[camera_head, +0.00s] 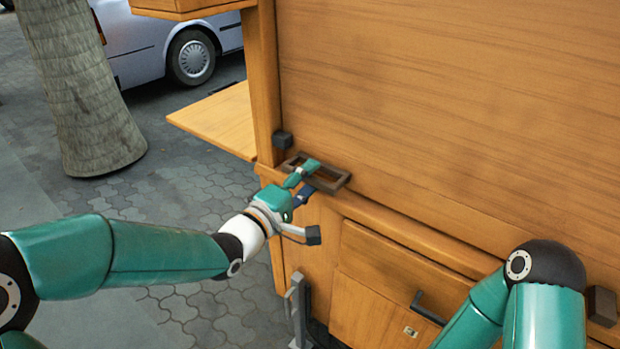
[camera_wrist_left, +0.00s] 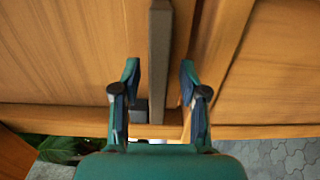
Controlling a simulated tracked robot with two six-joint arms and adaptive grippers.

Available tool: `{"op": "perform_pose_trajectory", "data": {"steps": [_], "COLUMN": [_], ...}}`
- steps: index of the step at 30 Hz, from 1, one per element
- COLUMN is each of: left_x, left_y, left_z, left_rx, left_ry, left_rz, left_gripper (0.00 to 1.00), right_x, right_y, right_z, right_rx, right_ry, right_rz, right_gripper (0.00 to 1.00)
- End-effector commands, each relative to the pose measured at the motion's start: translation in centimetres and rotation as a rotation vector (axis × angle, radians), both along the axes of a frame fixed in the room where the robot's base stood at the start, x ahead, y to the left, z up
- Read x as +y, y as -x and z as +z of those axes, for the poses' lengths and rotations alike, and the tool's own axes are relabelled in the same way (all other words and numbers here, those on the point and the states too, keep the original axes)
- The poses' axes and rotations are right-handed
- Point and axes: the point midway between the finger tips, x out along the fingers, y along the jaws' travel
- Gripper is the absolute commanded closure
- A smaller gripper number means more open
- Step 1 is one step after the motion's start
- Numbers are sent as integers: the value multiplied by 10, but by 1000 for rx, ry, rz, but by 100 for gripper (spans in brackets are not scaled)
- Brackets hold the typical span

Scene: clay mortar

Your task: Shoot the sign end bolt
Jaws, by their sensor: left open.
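A dark brown rectangular frame-shaped fitting (camera_head: 338,184), which looks like the bolt's handle, sits on the wooden ledge at the left end of the big wooden panel (camera_head: 450,100). My left gripper (camera_head: 308,178) is at this fitting with its fingers open. In the left wrist view a straight dark bar (camera_wrist_left: 160,50) runs between the two spread fingers (camera_wrist_left: 159,72), with a gap on each side. A small dark block (camera_head: 282,140) is on the post beside the panel; a similar block shows near the bar (camera_wrist_left: 140,112). My right gripper is out of view; only its arm shows at lower right.
A drawer with a dark handle (camera_head: 428,308) is below the ledge. Another dark block (camera_head: 602,306) sits at the far right. A wooden shelf (camera_head: 220,122) juts out left of the post. A tree trunk (camera_head: 75,85) and a parked car (camera_head: 150,40) stand behind on paving.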

Motion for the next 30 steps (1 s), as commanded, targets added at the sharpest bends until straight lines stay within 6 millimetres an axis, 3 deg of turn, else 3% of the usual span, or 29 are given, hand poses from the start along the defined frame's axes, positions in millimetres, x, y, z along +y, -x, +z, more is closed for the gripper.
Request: {"op": "perform_pose_trajectory", "data": {"steps": [8, 16, 26, 30], "left_x": [-1, 0, 0, 14], "left_y": [-1, -1, -1, -11], "left_z": [0, 0, -1, -2], "left_rx": [0, 0, 2, 2], "left_ry": [0, 0, -2, -2], "left_rz": [0, 0, 1, 4], "left_gripper": [57, 100, 100, 100], "right_x": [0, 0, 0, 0], "right_y": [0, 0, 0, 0], "right_z": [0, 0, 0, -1], "right_rx": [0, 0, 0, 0], "right_ry": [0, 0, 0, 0], "right_rz": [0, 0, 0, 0], "right_gripper": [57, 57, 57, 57]}}
